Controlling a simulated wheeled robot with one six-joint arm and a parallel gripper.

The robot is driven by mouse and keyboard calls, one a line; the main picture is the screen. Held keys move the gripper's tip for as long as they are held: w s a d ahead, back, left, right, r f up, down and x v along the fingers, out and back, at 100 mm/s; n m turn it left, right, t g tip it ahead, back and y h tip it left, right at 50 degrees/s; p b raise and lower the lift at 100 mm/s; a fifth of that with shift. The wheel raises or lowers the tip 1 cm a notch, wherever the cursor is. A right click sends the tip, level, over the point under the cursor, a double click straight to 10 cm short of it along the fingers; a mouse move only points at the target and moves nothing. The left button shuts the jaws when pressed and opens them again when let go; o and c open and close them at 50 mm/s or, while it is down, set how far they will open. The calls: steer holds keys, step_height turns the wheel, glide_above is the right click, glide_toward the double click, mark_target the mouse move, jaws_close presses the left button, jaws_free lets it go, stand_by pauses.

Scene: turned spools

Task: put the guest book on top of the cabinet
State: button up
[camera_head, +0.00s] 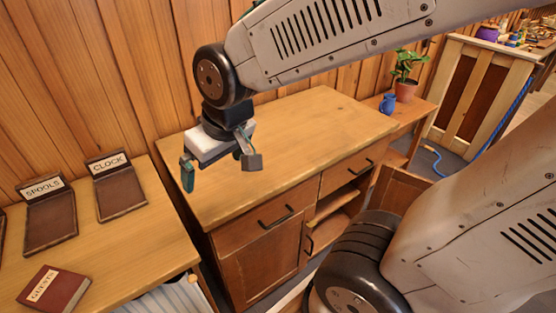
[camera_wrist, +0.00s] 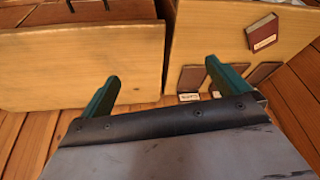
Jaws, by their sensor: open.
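The guest book (camera_head: 54,290) is a dark red book with a pale "GUESTS" label. It lies flat on the lower wooden table at the left front, and in the wrist view it shows at the upper right (camera_wrist: 262,32). The cabinet (camera_head: 300,130) stands to the right of that table, with a bare wooden top, a drawer and a door below. My gripper (camera_head: 219,168) is open and empty, above the left end of the cabinet top and well away from the book. Its two teal fingers (camera_wrist: 162,75) are spread apart in the wrist view.
Dark display stands labelled "SPOOLS" (camera_head: 48,218) and "CLOCK" (camera_head: 118,190) stand on the table (camera_head: 150,250) behind the book. A potted plant (camera_head: 405,75) and a blue jug (camera_head: 388,103) stand on a small shelf right of the cabinet. A wooden plank wall runs behind.

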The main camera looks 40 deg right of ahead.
steer(key=s+d+r+m+g, duration=0.1)
steer(key=s+d+r, duration=0.1)
steer(key=s, duration=0.4)
steer(key=s+d+r+m+g+h, duration=0.1)
steer(key=s+d+r, duration=0.1)
steer(key=s+d, duration=0.3)
steer(key=shift+s+r+g, duration=0.25)
steer(key=shift+s+g, duration=0.15)
steer(key=shift+s, duration=0.2)
